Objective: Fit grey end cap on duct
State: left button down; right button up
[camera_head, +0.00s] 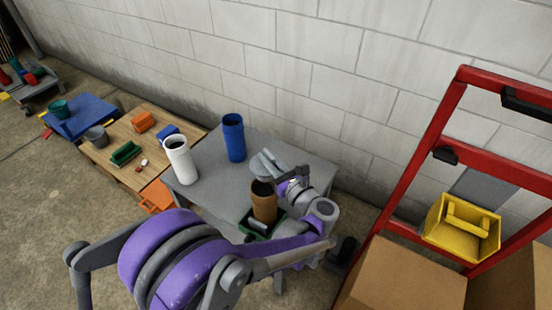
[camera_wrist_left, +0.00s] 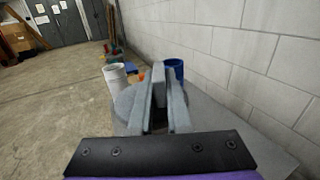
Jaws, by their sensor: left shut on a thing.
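My left gripper (camera_head: 276,163) is shut on the grey end cap (camera_head: 259,167), held above the grey table (camera_head: 214,187). In the left wrist view the cap (camera_wrist_left: 126,102) shows as a grey rounded edge behind the fingers (camera_wrist_left: 158,105), which hide part of it. Three upright duct-like cylinders stand near it: a white one (camera_head: 180,164) to the left, a blue one (camera_head: 234,142) behind left, and a brown one (camera_head: 264,207) in front. All look open at the top. The cap is apart from the white and blue ones. My right gripper is not in view.
A green tray (camera_head: 248,231) lies by the brown cylinder. A wooden table (camera_head: 107,165) at left holds a grey cup (camera_head: 97,136) and coloured blocks. A red rack (camera_head: 421,135) with a yellow bin (camera_head: 460,240) and cardboard boxes (camera_head: 405,280) stand right. A block wall runs behind.

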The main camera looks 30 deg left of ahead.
aim_at(267, 180)
pick_arm(q)
jog(key=s, duration=0.2)
jog(key=shift+s+d+r+m+t+h, duration=0.3)
jog(key=shift+d+r+t, duration=0.05)
jog(key=shift+t, duration=0.05)
jog(key=shift+w+f+b, duration=0.15)
jog(key=shift+f+b, duration=0.2)
jog(key=shift+f, duration=0.15)
notch_tip(267, 180, down, 5)
jog(key=b, duration=0.3)
jog(key=shift+r, duration=0.1)
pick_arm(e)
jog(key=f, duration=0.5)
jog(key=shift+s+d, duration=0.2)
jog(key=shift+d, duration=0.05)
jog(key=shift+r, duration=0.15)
pick_arm(q)
jog(key=shift+f+b, duration=0.55)
jog(key=shift+f, duration=0.05)
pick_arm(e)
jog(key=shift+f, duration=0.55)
pick_arm(q)
jog(key=c, duration=1.3)
grip_release()
jog(key=shift+o, duration=0.7)
